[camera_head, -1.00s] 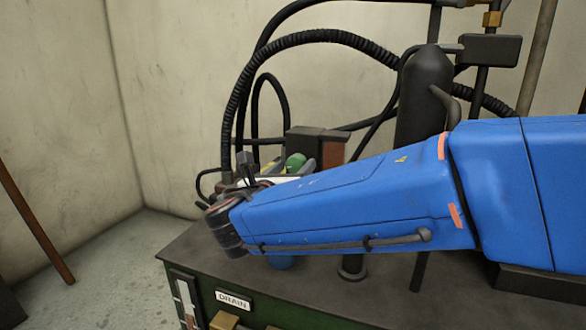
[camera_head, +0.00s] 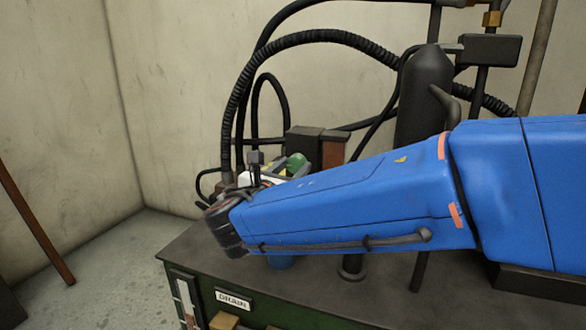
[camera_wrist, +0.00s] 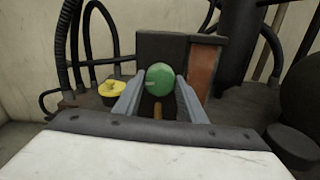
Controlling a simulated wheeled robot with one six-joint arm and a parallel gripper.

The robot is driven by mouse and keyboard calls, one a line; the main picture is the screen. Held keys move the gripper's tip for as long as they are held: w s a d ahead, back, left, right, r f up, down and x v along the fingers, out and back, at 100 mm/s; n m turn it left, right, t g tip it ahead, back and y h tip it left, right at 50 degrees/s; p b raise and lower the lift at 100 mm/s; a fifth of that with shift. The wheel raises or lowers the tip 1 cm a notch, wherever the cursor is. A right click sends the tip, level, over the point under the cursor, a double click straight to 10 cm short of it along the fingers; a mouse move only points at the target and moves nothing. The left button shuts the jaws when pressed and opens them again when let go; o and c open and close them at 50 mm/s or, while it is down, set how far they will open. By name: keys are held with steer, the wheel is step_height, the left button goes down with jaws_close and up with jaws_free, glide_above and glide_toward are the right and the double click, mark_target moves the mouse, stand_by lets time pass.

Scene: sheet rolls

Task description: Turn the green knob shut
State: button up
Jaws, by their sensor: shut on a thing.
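The green knob (camera_wrist: 159,79) is round and sits at the middle of the wrist view, in front of a dark block. My gripper (camera_wrist: 160,88) has its two grey fingers on either side of the knob and is shut on it. My gripper (camera_head: 287,168) is mostly hidden there behind the arm.
A yellow knob (camera_wrist: 112,90) stands to the left of the green one. A reddish-brown block (camera_wrist: 201,70) is to its right. Black hoses (camera_head: 300,38) arch behind, and a dark cylinder (camera_head: 420,95) stands on the bench (camera_head: 210,250).

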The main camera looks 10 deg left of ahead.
steer(key=m, duration=0.4)
steer(key=shift+m, duration=0.3)
steer(key=m, duration=0.4)
steer(key=shift+m, duration=0.3)
steer(key=m, duration=0.4)
steer(key=shift+m, duration=0.3)
steer(key=shift+f+m, duration=0.1)
steer(key=shift+m, duration=2.2)
steer(key=o, duration=1.1)
steer(key=shift+c, duration=0.2)
steer(key=shift+s, duration=0.1)
steer(key=s+a, duration=0.2)
steer(key=s, duration=1.5)
steer(key=shift+a, duration=0.2)
